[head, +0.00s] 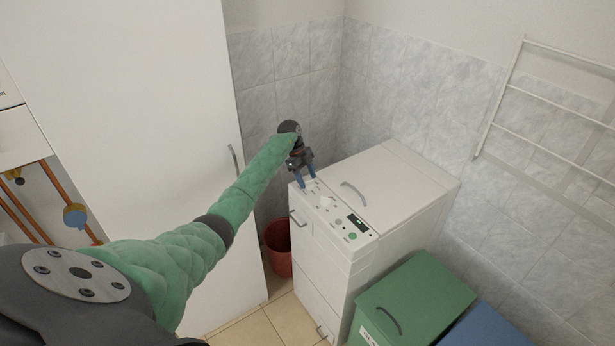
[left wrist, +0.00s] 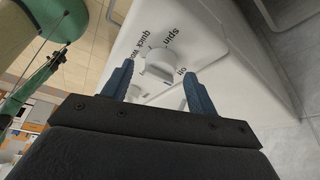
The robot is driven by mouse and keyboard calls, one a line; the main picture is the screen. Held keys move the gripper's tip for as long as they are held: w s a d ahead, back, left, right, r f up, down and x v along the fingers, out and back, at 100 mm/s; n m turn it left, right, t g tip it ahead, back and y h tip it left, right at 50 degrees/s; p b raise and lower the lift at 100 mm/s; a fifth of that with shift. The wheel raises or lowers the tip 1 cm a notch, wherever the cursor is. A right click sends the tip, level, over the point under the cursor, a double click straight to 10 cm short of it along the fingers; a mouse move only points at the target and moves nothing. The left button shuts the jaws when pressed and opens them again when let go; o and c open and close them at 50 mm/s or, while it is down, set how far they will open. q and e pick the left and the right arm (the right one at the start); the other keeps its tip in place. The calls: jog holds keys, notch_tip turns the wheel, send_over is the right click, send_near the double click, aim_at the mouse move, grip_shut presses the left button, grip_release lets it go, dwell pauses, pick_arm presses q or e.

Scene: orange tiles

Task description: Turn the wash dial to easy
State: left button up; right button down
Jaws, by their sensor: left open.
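The white washing machine (head: 400,190) stands in the corner, with its control panel along the front top edge. A white wash dial (head: 327,203) shows on the panel. In the left wrist view a round white dial (left wrist: 160,68) lies between my fingers, with the labels "quick wash", "spin" and a partly hidden one around it. My left gripper (head: 306,182) is open over the panel's left end, fingers pointing down. Its blue fingertips (left wrist: 157,78) sit on either side of the dial in the wrist view; whether they touch it I cannot tell.
A green bin (head: 420,290) and a blue bin (head: 490,328) stand right of the machine. A red bucket (head: 279,248) is on the floor to its left. A tall white cabinet (head: 130,110) is at the left. A wall rack (head: 550,100) hangs at the right.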

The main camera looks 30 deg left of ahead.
pick_arm(q)
jog(key=shift+d+f, duration=0.2)
jog(key=shift+f, duration=0.35)
jog(key=c, duration=1)
